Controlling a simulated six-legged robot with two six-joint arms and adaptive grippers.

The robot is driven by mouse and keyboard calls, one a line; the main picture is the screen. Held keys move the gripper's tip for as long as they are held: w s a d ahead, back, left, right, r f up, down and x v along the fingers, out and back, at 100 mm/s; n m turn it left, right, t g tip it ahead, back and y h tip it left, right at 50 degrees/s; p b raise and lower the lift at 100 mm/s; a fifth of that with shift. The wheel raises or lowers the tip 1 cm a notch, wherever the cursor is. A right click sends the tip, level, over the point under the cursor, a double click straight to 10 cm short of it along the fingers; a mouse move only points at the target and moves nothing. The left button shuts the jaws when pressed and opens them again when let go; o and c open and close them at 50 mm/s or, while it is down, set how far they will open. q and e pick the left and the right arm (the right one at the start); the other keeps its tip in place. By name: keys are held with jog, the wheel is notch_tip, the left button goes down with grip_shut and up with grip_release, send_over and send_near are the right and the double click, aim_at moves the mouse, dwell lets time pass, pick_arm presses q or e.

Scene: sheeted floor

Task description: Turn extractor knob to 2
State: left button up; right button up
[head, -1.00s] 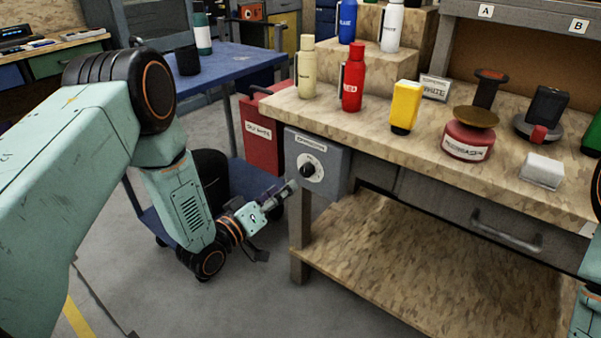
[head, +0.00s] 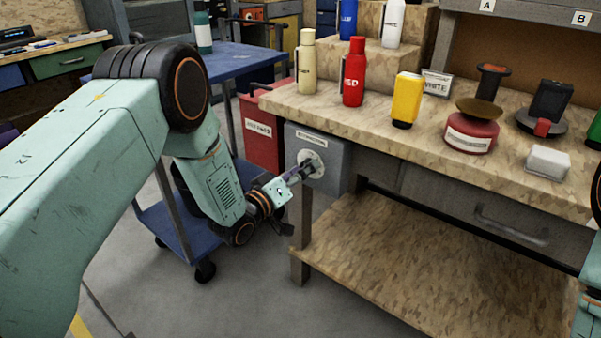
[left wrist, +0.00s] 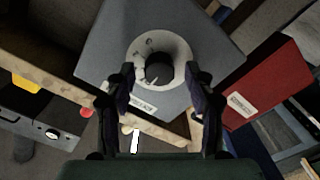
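The grey extractor box (head: 330,165) is mounted under the left end of the workbench, with a round pale dial plate (head: 316,160) on its front. In the head view my left gripper (head: 303,172) is at the dial and hides most of the knob. In the left wrist view the black knob (left wrist: 158,70) stands in the middle of the white dial plate (left wrist: 139,50). The left gripper's two fingers (left wrist: 160,78) are spread, one on each side of the knob, with gaps between. The dial's numbers are too small and dark to read. My right gripper is out of view.
The workbench top (head: 350,115) holds a cream bottle (head: 306,62), a red bottle (head: 353,75) and a yellow object (head: 406,98). A red bin (head: 262,135) stands left of the box. A blue cart (head: 170,218) is behind my left arm.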

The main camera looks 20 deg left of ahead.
pick_arm(q)
grip_shut()
dwell(0.3)
jog(key=shift+s+m+p, duration=0.1)
jog(key=shift+m+p, duration=2.2)
jog(key=shift+m, duration=5.6)
